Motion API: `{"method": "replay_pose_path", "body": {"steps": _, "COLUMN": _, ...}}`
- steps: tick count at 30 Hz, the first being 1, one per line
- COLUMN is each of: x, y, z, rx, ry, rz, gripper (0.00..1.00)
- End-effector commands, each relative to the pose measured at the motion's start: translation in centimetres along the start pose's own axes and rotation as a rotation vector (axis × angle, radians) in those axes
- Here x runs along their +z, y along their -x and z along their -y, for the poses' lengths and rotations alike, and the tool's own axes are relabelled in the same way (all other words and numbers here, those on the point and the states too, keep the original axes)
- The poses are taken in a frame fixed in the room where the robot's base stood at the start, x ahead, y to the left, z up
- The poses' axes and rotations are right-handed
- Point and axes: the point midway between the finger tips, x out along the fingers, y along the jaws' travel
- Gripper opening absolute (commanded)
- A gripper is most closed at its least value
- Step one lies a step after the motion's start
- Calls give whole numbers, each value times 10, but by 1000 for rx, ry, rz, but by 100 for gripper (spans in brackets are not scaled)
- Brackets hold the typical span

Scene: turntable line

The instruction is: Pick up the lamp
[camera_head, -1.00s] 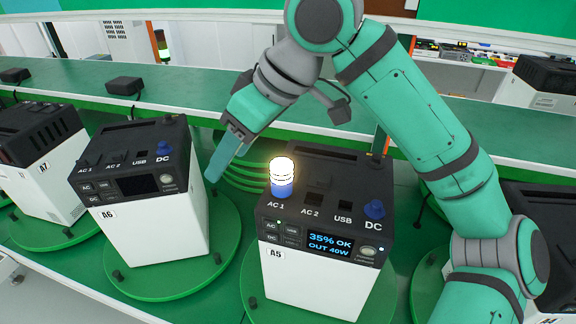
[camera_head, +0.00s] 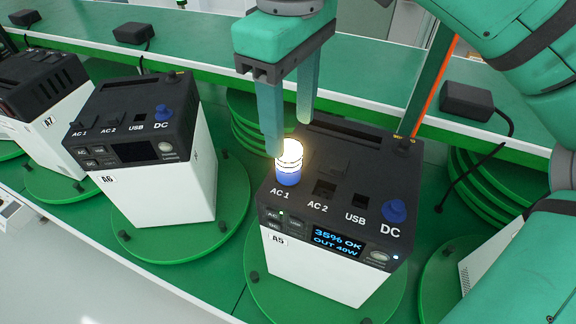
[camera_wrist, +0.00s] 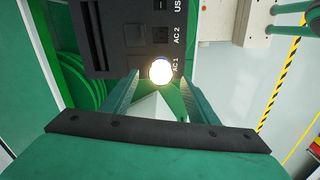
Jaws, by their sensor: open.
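The lamp (camera_head: 289,163) is a small cylinder with a glowing white top and a blue base. It stands upright at the AC 1 spot on top of power station A5 (camera_head: 345,185). In the wrist view the lamp (camera_wrist: 159,70) is a bright disc just beyond the fingertips, about midway between them. My gripper (camera_head: 290,138) points down with its fingers apart, right at the lamp's top in the head view. The near finger overlaps the lamp's upper left edge in the picture. I cannot tell whether it touches. The gripper (camera_wrist: 158,85) is open and empty.
A blue plug (camera_head: 394,211) sits at the DC spot of A5. A5 stands on a green turntable (camera_head: 262,292). Station A6 (camera_head: 160,195) stands to the left, with clear space between. A green shelf (camera_head: 200,72) with black adapters runs behind. A green post rises behind A5.

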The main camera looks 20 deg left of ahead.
Motion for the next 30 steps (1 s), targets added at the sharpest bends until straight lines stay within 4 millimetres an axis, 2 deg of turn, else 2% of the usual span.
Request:
{"method": "replay_pose_path", "body": {"steps": 8, "x": 1, "y": -20, "z": 0, "rx": 0, "ry": -4, "rz": 0, "gripper": 54}}
{"method": "replay_pose_path", "body": {"steps": 18, "x": -3, "y": -62, "z": 2, "rx": 0, "ry": -1, "rz": -1, "gripper": 54}}
{"method": "replay_pose_path", "body": {"steps": 26, "x": -3, "y": -65, "z": 2, "rx": -1, "ry": -1, "rz": -2, "gripper": 54}}
{"method": "replay_pose_path", "body": {"steps": 27, "x": -3, "y": -65, "z": 2, "rx": -1, "ry": -1, "rz": -2, "gripper": 51}}
{"method": "replay_pose_path", "body": {"steps": 30, "x": -3, "y": -65, "z": 2, "rx": 0, "ry": -1, "rz": -2, "gripper": 28}}
